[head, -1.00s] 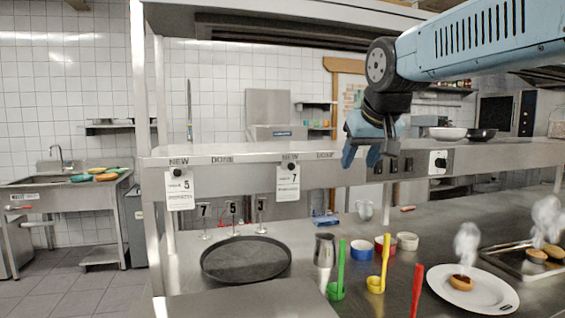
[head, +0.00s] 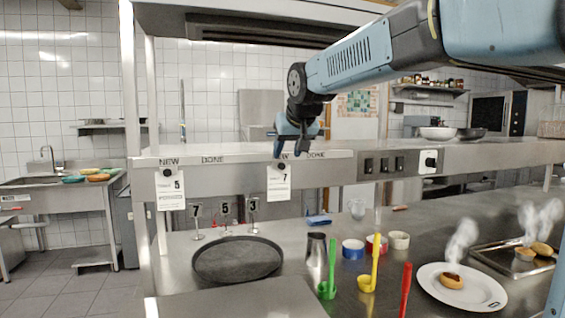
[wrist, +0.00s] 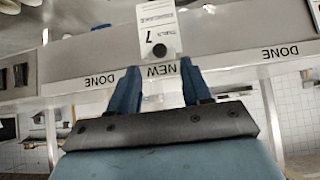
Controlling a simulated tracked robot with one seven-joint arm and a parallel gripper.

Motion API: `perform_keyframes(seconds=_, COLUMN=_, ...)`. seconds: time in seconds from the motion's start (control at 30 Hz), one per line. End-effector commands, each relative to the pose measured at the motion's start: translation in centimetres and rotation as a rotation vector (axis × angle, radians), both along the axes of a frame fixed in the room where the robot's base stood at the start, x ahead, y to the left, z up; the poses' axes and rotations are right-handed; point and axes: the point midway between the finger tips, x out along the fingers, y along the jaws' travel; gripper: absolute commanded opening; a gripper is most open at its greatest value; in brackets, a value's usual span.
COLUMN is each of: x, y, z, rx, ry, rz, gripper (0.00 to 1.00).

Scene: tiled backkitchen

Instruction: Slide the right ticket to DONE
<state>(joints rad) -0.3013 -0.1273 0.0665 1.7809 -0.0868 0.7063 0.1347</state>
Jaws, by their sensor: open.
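The right ticket (head: 279,183), white and marked 7, hangs under a black knob on the shelf's front rail, at the right NEW label. It shows upside down in the wrist view (wrist: 161,22), its knob just beyond my fingertips. My gripper (head: 289,151) is open and empty, in front of the rail just above this ticket. In the wrist view my gripper (wrist: 159,74) has its fingers either side of the NEW label, apart from the knob. The right DONE label (head: 316,155) is right of the ticket; in the wrist view that DONE (wrist: 99,81) is at left.
The left ticket (head: 170,190), marked 5, hangs at the left NEW label, with the left DONE label (head: 213,160) beside it. Below are a round dark tray (head: 238,260), number stands, colored ladles and a plate (head: 462,290). The rail right of ticket 7 is clear up to the switches (head: 385,165).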

Motion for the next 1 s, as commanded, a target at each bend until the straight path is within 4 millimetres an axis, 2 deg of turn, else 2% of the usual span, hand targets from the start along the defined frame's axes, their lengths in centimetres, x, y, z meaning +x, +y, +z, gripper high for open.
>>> perform_keyframes(seconds=0.13, x=1.7, y=0.5, z=-1.9, rx=-0.002, ry=0.002, rz=0.000, gripper=0.48)
perform_keyframes(seconds=0.33, x=3.2, y=0.9, z=-3.4, rx=-0.001, ry=0.002, rz=0.000, gripper=0.48)
perform_keyframes(seconds=0.77, x=3.7, y=1.0, z=-3.9, rx=-0.001, ry=0.000, rz=-0.001, gripper=0.48)
perform_keyframes(seconds=1.0, x=3.7, y=1.0, z=-3.9, rx=-0.001, ry=0.000, rz=-0.001, gripper=0.27)
